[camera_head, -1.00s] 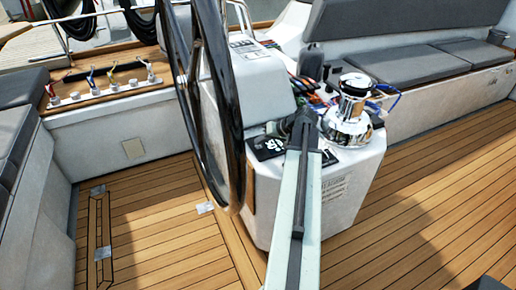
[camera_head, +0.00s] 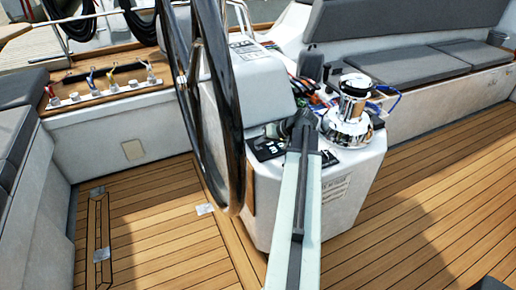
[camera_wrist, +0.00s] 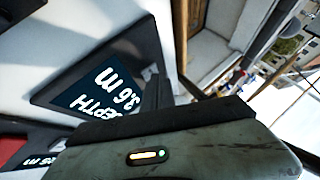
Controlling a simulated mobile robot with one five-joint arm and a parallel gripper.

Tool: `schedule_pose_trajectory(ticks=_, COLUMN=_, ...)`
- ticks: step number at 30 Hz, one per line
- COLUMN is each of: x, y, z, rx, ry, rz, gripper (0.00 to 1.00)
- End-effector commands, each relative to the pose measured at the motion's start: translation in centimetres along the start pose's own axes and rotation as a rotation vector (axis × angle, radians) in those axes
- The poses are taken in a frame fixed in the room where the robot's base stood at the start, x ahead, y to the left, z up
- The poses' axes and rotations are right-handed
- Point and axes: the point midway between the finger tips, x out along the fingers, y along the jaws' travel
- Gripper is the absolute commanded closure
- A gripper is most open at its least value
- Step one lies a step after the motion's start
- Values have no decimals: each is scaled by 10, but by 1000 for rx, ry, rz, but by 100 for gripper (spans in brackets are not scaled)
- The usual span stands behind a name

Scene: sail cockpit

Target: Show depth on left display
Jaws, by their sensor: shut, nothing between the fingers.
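Dark display panels lie on top of the white pedestal in the head view. One panel (camera_head: 266,148) with white marks shows left of my arm, and part of another (camera_head: 329,158) shows to its right. In the wrist view a dark display (camera_wrist: 98,88) reads "DEPTH 3.6 m". A second display (camera_wrist: 40,146), cut by the lower left edge, shows an "m" beside a red patch. I cannot tell which is the left one. My gripper (camera_head: 304,117) is shut and empty over the pedestal top, close to the displays; contact cannot be made out.
The white pedestal (camera_head: 340,200) carries a chrome winch (camera_head: 350,110) and coloured ropes right of my gripper. A large black steering wheel (camera_head: 232,120) stands close on the left. Grey cushioned benches (camera_head: 420,70) lie behind. The teak floor (camera_head: 440,210) at right is clear.

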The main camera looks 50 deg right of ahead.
Motion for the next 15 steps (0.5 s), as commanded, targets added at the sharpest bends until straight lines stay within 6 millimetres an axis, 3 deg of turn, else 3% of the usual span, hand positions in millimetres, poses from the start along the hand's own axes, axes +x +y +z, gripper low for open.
schedule_pose_trajectory(ticks=15, x=-2, y=-1, z=-1, rx=0, ry=-1, rz=0, gripper=100)
